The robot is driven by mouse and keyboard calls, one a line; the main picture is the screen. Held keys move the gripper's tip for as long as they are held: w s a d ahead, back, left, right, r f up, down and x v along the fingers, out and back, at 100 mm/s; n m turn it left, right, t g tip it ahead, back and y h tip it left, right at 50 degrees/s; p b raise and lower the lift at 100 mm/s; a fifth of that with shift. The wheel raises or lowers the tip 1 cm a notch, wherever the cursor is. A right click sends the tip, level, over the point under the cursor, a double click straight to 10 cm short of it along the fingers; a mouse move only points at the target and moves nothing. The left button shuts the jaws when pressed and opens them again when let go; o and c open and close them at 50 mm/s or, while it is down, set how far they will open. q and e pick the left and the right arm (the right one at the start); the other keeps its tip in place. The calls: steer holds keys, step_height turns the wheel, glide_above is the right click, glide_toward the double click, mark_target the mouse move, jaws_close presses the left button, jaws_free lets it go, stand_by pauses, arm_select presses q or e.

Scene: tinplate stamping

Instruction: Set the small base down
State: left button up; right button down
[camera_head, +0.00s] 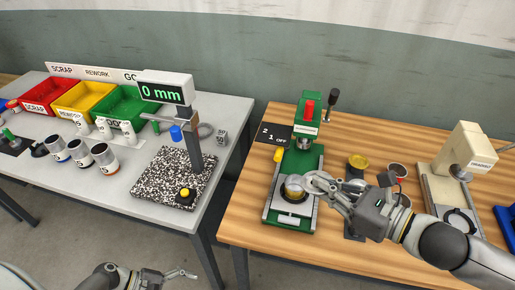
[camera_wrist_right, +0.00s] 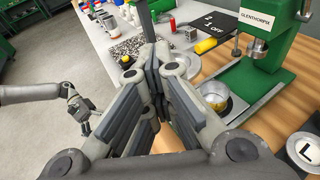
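My right gripper (camera_head: 312,182) is close beside the base in the head view.
A beige machine (camera_head: 465,165), small cups (camera_head: 397,170) and a yellow-topped part (camera_head: 357,163) stand right of the press. A gauge stand (camera_head: 172,178) is on the grey table at left, with cans and red, yellow and green bins (camera_head: 121,105) beyond.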

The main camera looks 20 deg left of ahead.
arm_select(q)
steer(key=w+d+r+m+h, duration=0.1)
steer(key=w+r+h, duration=0.1)
steer(key=w+r, duration=0.35)
steer(key=w+d+r+m+h, duration=0.1)
steer(key=w+r+m+h, duration=0.1)
steer(key=r, duration=0.7)
steer(key=m+g+y, duration=0.1)
steer(key=m+g, duration=0.2)
steer(key=m, duration=2.6)
glide_toward(309, 180)
steer(key=a+r, duration=0.2)
steer(key=x, duration=1.2)
